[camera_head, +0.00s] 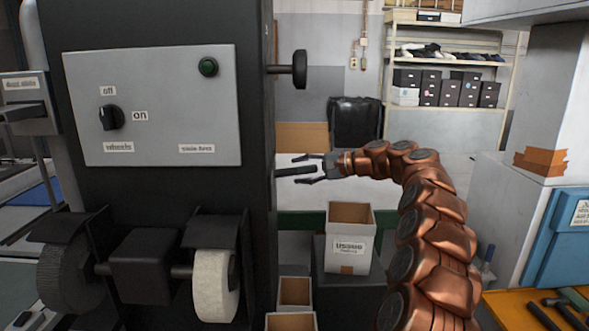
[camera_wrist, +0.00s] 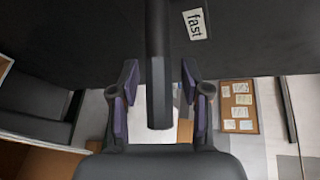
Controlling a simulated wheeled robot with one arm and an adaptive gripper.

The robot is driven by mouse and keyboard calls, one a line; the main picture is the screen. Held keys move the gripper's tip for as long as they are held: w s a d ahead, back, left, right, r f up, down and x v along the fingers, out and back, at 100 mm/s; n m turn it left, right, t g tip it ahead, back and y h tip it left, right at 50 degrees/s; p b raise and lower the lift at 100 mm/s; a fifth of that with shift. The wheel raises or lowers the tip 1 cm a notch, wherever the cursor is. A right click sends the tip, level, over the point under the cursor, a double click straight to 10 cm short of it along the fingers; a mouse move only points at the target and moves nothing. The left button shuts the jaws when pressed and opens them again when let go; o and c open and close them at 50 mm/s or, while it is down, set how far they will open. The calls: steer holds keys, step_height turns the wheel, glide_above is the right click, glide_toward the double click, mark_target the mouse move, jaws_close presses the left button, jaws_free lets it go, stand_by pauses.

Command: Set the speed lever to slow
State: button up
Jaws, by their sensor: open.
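The speed lever (camera_head: 292,171) is a dark rod sticking out from the right side of the black machine. In the wrist view the lever (camera_wrist: 158,85) comes down from the top between my fingers, its free end near the palm. A white "fast" label (camera_wrist: 195,24) is on the machine side, right of the lever. No "slow" label can be read. My gripper (camera_head: 303,170) is open, with one finger above and one below the lever in the head view. In the wrist view my gripper (camera_wrist: 159,78) has a gap on both sides of the rod; contact is not visible.
The machine's grey panel (camera_head: 220,120) has an off/on knob (camera_head: 111,117) and a green button (camera_head: 208,67). A round black knob (camera_head: 300,69) juts out above the lever. A labelled box (camera_head: 349,255) stands below my gripper. A pale wheel (camera_head: 212,285) is at lower left.

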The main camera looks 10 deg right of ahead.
steer(key=shift+x, duration=1.2)
jaws_close()
